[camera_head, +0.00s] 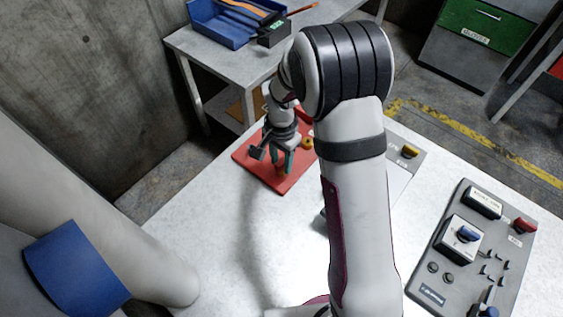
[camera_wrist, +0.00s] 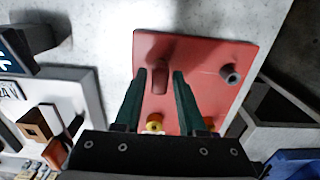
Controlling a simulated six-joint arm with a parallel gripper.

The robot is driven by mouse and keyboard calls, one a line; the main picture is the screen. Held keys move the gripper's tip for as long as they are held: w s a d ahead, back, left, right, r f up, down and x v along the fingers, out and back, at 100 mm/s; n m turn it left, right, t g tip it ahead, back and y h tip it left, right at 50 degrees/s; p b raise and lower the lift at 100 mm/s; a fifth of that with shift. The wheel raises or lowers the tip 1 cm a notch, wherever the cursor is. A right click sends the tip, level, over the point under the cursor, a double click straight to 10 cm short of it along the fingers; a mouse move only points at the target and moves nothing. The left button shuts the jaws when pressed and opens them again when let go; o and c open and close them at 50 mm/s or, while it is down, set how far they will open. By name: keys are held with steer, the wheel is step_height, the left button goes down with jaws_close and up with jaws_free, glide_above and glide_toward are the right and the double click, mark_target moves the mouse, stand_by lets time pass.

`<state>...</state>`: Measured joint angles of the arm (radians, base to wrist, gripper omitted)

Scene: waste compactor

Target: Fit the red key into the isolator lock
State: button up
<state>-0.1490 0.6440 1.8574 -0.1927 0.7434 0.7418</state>
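A red, upright piece that looks like the red key (camera_wrist: 157,78) stands on the red board (camera_wrist: 205,58) in the wrist view. My gripper (camera_wrist: 159,76) has its two dark green fingers on either side of this piece, with gaps between, so it is open. In the head view my gripper (camera_head: 283,160) is low over the red board (camera_head: 249,159), and the key cannot be made out there. A grey panel (camera_head: 450,275) at the right carries a blue switch handle (camera_head: 467,235) on a light plate. I cannot tell which fitting is the isolator lock.
The board also holds a grey hollow post (camera_wrist: 231,75) and a yellow-ringed piece (camera_wrist: 154,123). A blue tray (camera_head: 222,27) sits on the side table. The white table (camera_head: 205,230) is clear at front left.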

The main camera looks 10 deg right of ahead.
mark_target(281, 161)
jaws_close()
steer(key=shift+r, duration=2.55)
steer(key=w+d+r, duration=0.3)
steer(key=w+d, duration=0.5)
steer(key=shift+r, duration=0.25)
